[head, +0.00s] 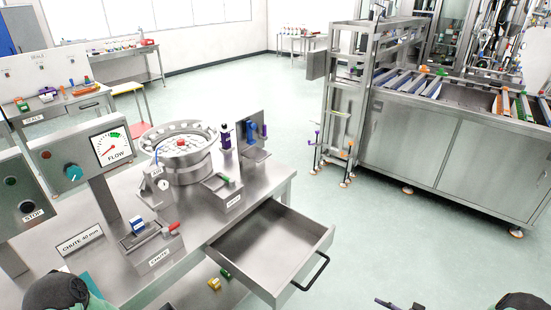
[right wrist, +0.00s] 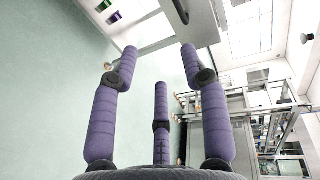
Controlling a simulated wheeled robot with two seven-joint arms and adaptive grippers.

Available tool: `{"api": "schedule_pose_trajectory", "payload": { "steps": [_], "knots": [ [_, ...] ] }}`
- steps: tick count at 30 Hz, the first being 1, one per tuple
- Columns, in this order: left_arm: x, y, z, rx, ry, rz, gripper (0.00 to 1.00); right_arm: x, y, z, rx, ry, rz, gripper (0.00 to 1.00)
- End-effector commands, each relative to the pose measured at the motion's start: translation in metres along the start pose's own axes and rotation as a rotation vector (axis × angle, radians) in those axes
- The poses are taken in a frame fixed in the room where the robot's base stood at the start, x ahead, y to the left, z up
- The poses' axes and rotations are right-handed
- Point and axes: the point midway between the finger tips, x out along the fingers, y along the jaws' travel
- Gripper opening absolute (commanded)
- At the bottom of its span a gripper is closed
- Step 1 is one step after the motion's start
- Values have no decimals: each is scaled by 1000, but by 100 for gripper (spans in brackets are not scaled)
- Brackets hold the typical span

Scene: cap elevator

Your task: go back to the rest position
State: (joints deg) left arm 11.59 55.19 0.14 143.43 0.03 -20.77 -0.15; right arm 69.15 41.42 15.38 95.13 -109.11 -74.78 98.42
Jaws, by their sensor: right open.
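My right gripper (right wrist: 160,62) fills the right wrist view, with its purple padded fingers spread apart. Nothing is between them. Its fingertips point toward a grey metal panel with a dark bar at the top of that view; I cannot tell whether they touch. Rounded dark parts of my arms show at the bottom left and bottom right corners of the head view. My left gripper is not in view.
A steel bench (head: 120,215) with a bowl feeder (head: 180,165) and chutes stands at left. Its drawer (head: 318,243) is pulled out, empty, with a black handle. Small green and yellow pieces (head: 214,283) lie below.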

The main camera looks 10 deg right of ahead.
Motion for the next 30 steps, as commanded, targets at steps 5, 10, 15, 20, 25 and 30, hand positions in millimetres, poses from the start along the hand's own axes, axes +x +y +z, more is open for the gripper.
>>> {"api": "schedule_pose_trajectory", "payload": {
  "steps": [5,10,15,20,25,30],
  "knots": [
    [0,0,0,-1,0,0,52,30,-3,-3,-40,38,8,45],
    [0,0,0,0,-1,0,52,68,-4,-2,-88,84,36,45],
    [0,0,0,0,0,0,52,115,-1,8,-142,126,102,45],
    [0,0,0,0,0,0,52,170,9,42,-205,131,242,45],
    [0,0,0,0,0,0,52,209,29,106,-270,48,443,45],
    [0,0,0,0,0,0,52,217,48,191,-337,-131,653,45]
  ]
}}
